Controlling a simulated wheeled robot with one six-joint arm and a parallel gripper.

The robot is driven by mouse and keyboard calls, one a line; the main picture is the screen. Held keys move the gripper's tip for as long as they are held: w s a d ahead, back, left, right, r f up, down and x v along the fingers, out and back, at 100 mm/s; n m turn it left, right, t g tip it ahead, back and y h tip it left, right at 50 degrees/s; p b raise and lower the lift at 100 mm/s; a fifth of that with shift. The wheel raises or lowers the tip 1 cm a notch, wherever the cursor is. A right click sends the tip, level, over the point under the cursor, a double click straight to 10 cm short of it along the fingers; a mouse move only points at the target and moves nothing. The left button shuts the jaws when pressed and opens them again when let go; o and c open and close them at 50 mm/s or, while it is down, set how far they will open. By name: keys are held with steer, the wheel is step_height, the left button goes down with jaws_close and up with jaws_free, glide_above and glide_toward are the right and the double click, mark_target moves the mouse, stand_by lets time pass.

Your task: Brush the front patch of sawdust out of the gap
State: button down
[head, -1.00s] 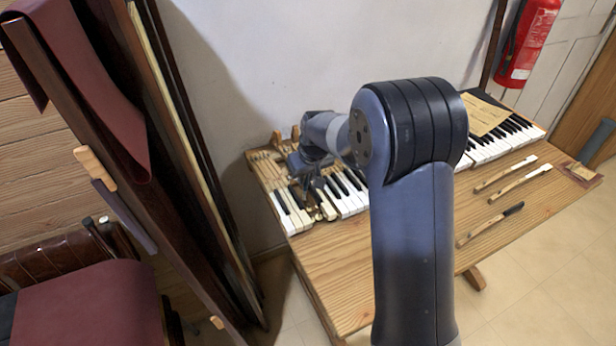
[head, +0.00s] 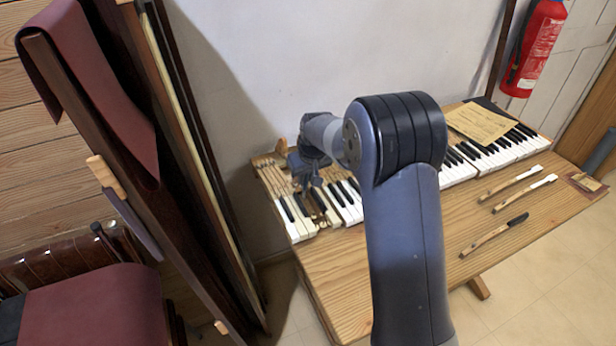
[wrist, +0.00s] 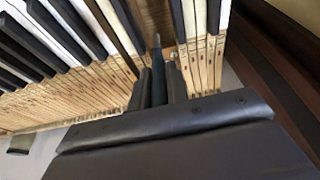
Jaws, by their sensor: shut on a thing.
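My gripper (head: 308,182) is over the left part of the keyboard (head: 345,205), pointing down at the gap in the keys. In the wrist view my gripper (wrist: 161,82) has its two dark fingers shut on a slim dark tool (wrist: 158,58), which looks like the brush. Its tip reaches the gap (wrist: 155,18), where bare brown wood and speckled brownish matter show between the keys. That matter looks like sawdust (wrist: 160,14); I cannot tell its separate patches apart. Whether the tip touches it is unclear. In the head view my gripper partly covers the gap.
Loose keys, two white-ended (head: 515,185) and one black-ended (head: 495,234), lie on the wooden bench (head: 400,270) at right. A paper (head: 480,122) lies on the keyboard's right part. A tall dark panel (head: 185,170) stands left of the bench. The bench front is clear.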

steer(key=shift+w+r, duration=0.1)
stand_by(0.3)
steer(key=shift+r+p, duration=2.45)
steer(key=shift+r, duration=1.25)
